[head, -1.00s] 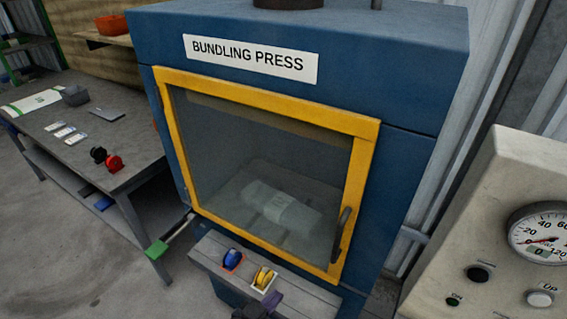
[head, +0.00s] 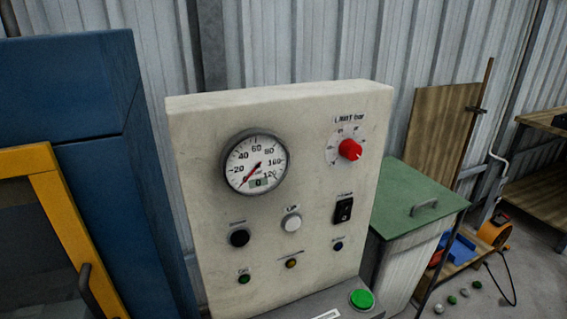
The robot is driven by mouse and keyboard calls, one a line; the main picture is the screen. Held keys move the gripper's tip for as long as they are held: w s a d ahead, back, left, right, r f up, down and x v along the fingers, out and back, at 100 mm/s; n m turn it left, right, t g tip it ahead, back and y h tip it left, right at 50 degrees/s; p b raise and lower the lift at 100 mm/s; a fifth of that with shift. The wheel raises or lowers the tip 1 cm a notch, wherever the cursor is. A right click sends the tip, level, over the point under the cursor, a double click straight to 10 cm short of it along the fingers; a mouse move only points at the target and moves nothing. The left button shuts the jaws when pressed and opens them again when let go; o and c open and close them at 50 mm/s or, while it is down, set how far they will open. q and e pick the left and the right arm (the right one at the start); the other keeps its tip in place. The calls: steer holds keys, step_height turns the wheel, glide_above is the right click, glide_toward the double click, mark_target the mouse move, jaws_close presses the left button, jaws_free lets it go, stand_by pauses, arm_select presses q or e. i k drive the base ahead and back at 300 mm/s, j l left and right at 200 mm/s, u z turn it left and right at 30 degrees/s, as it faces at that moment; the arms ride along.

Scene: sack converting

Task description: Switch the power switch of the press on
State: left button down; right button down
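The press's control panel (head: 210,150) stands upright in the middle of the head view. A black rocker switch (head: 343,210) sits on its right side under a small label too blurred to read; I cannot tell its position. The panel also carries a round gauge (head: 255,161) with its needle near the low end, a red knob (head: 350,149) marked LIMIT bar, a white UP button (head: 291,222) and a black button (head: 240,238). The blue press (head: 70,90) with its yellow door frame (head: 50,190) is at the left. Neither gripper is in view.
A green button (head: 361,299) is on a ledge below the panel. A green-topped cabinet (head: 420,200) stands close to the panel's right. Blue bins (head: 458,248), an orange reel (head: 494,233) and several small balls lie at the right. Corrugated metal wall is behind.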

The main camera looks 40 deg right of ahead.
mark_target(345, 208)
steer(key=l+z, duration=0.1)
steer(key=z, duration=0.3)
steer(key=k+l+z, duration=0.1)
steer(key=z, duration=0.3)
steer(key=l+z, duration=0.15)
steer(key=z, duration=0.25)
